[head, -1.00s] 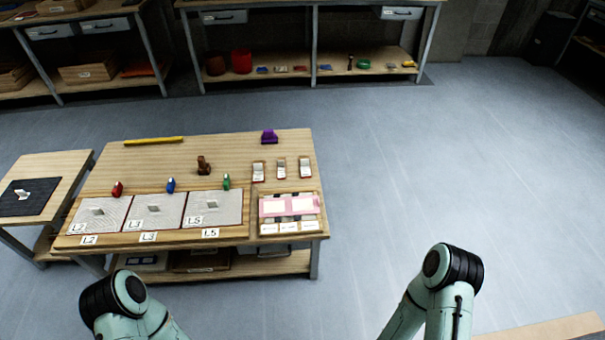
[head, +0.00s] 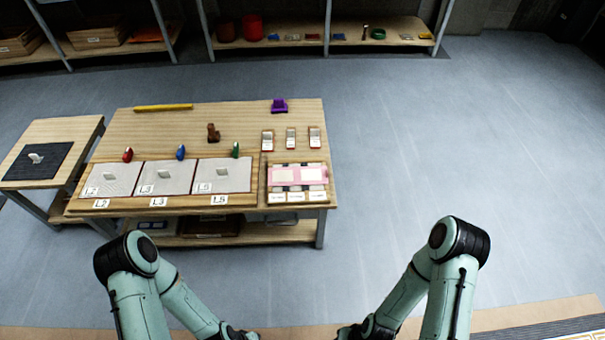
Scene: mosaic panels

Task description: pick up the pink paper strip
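The pink paper strip (head: 298,184) lies in a wooden tray (head: 268,195) at the right end of the wooden table. Two pale cream rectangles lie on or in the strip, and dark and light patches show around it. Both my arms come in from the bottom of the head view, apart from the table and well short of the strip. Their lower links point inward at the bottom edge. Neither gripper's fingers can be seen; they are below the frame.
The table (head: 150,125) also bears panels marked L2, L3 and L5 (head: 222,177), red, blue and green pieces, a brown object (head: 213,133), a purple object (head: 279,106) and a yellow bar (head: 163,107). A side table (head: 60,135) stands left. Floor at right (head: 430,140) is clear.

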